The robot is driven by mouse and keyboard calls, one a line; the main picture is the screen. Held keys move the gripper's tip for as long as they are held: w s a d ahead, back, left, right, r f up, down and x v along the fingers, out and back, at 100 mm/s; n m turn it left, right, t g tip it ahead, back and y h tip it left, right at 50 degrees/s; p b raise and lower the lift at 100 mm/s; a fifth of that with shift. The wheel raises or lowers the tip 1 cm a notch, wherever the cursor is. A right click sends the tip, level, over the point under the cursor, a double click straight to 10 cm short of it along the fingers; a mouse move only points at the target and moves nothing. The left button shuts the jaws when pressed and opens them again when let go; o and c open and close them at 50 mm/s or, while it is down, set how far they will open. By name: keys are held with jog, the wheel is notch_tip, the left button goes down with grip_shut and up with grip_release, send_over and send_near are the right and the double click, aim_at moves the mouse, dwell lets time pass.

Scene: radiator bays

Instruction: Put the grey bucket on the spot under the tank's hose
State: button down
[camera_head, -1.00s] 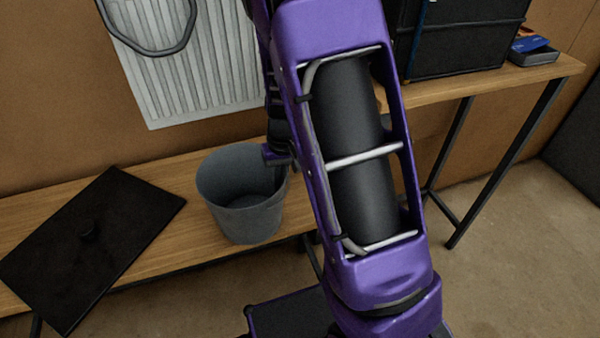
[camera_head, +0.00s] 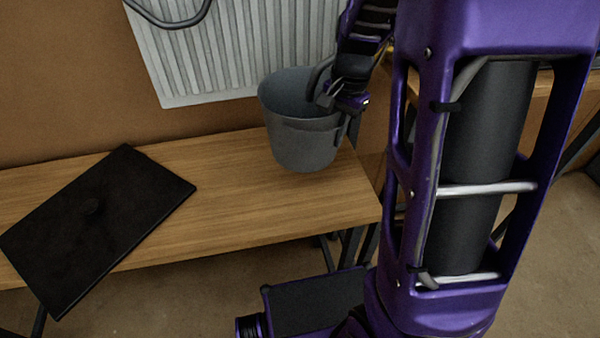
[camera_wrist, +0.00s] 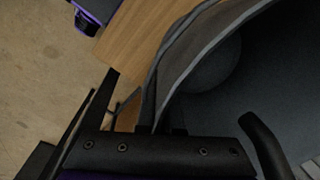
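The grey bucket (camera_head: 300,150) is upright over the right end of the wooden bench in the head view. It appears lifted a little, though the gap under it is hard to judge. My gripper (camera_head: 328,98) is at the bucket's right rim, with a finger inside. In the wrist view the bucket (camera_wrist: 225,75) fills the right side, and its rim runs between the fingers of my gripper (camera_wrist: 205,135). The gripper holds the bucket's wall. I cannot make out the tank or the spot. A curved grey tube (camera_head: 170,22) shows at top left; I cannot tell whether it is the tank's hose.
A black flat panel with a knob (camera_head: 95,225) lies on the wooden bench (camera_head: 235,200), overhanging its front edge. A white ribbed radiator (camera_head: 230,50) is on the wall behind. Bare bench lies between panel and bucket. My arm hides much of the right side.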

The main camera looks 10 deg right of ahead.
jog(key=shift+d+r+m, duration=0.1)
jog(key=shift+r+m, duration=0.15)
jog(key=shift+m, duration=0.15)
jog(key=shift+f, duration=0.15)
notch_tip(320, 180, down, 9)
jog(key=shift+d+f+b, duration=0.1)
jog(key=shift+f+b, duration=0.1)
jog(key=shift+b, duration=1)
jog(key=shift+f, duration=0.2)
jog(key=c, duration=1.1)
grip_release()
jog(key=shift+r, duration=0.1)
